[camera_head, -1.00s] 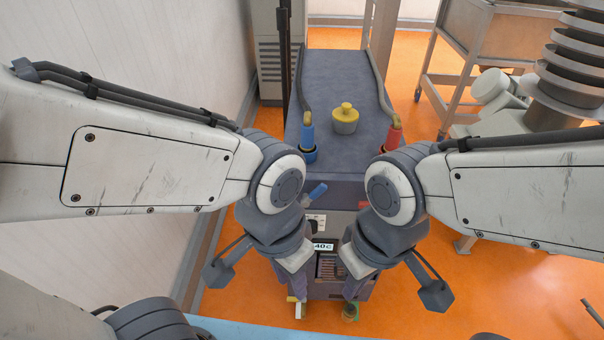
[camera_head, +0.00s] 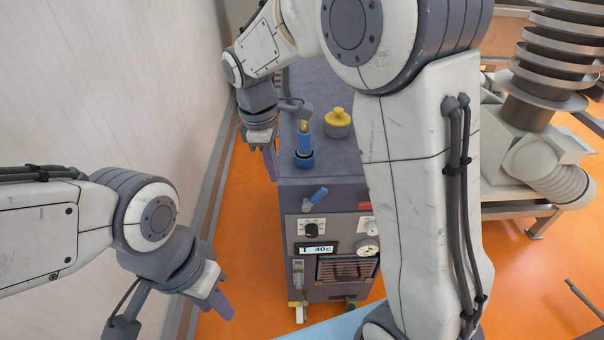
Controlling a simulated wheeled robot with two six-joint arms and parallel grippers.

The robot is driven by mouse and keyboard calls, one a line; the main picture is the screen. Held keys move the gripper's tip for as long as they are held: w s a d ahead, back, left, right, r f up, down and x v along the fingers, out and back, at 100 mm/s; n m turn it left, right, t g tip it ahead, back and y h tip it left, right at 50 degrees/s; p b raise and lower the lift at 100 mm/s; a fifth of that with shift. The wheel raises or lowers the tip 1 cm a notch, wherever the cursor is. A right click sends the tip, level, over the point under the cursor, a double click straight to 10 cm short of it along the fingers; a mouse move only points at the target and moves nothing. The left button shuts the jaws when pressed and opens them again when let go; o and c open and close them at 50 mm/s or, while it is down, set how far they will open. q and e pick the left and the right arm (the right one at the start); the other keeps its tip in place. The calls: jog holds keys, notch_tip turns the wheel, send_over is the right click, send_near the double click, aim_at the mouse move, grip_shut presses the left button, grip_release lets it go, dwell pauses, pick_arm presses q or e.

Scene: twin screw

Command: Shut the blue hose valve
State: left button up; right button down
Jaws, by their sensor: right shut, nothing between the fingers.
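The blue valve handle (camera_head: 319,193) sticks out from the upper front of the grey machine, tilted up to the right. Above it, a blue hose fitting (camera_head: 304,147) stands upright on the machine's top. My right arm reaches across from the right, and its gripper (camera_head: 270,166) points down just left of the blue fitting, beyond the handle; it is shut and empty. My left gripper (camera_head: 222,303) is low at the left, apart from the machine; its finger gap cannot be made out. My right arm hides the red hose fitting.
A yellow knob (camera_head: 337,122) sits on the machine top. A wall stands at left, with orange floor (camera_head: 250,215) between.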

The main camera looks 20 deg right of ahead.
jog(key=w+d+f+n, duration=0.2)
jog(key=w+d, duration=0.4)
jog(key=w, duration=0.1)
jog(key=p, duration=0.4)
send_over(314, 195)
jog(key=a, duration=0.2)
jog(key=shift+h, duration=0.4)
notch_tip(314, 195, down, 11)
jog(key=shift+w+d+r, duration=0.15)
jog(key=shift+d+f, duration=0.55)
